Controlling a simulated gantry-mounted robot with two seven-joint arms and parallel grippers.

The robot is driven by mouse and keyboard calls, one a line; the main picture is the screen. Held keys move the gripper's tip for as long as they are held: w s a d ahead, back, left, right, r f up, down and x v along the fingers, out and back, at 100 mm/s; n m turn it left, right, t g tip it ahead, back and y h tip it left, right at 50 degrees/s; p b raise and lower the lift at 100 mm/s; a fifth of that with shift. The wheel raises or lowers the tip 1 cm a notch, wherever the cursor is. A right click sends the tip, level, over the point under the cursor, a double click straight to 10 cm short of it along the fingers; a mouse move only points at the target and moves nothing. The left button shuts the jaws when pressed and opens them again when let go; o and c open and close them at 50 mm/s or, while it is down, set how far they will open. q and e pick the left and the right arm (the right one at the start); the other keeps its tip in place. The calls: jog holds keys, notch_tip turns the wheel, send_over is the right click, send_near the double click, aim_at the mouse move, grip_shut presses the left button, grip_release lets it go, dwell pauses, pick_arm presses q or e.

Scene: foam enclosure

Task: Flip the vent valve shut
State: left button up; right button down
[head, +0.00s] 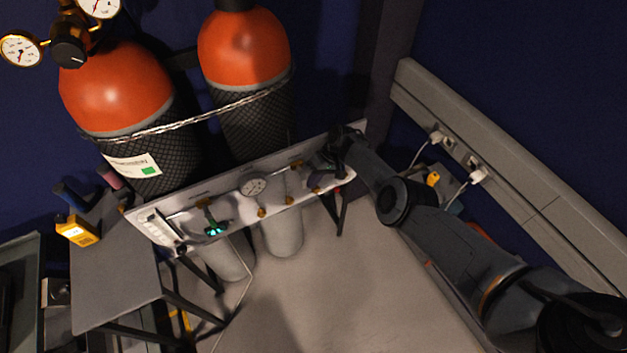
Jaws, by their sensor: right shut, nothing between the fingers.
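A pale valve panel (226,195) runs along the front of two gas cylinders. A green-lit part (214,230) shows just below that valve. Which fitting is the vent valve I cannot tell; no label is readable. My right arm reaches in from the lower right. My right gripper (327,168) is shut and empty at the panel's right end, close to the fittings there and partly hiding them. Contact is unclear. My left gripper is not in view.
Orange-topped cylinders (122,92) stand behind the panel, strapped with a chain. Two canisters (283,232) hang below it. A grey table (115,275) with a yellow meter (77,231) is at the left. A wall rail (520,175) with plugs runs along the right. The middle floor is clear.

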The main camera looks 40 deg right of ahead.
jog(key=p+v, duration=0.5)
jog(key=v, duration=0.6)
jog(key=shift+f, duration=0.15)
dwell(0.3)
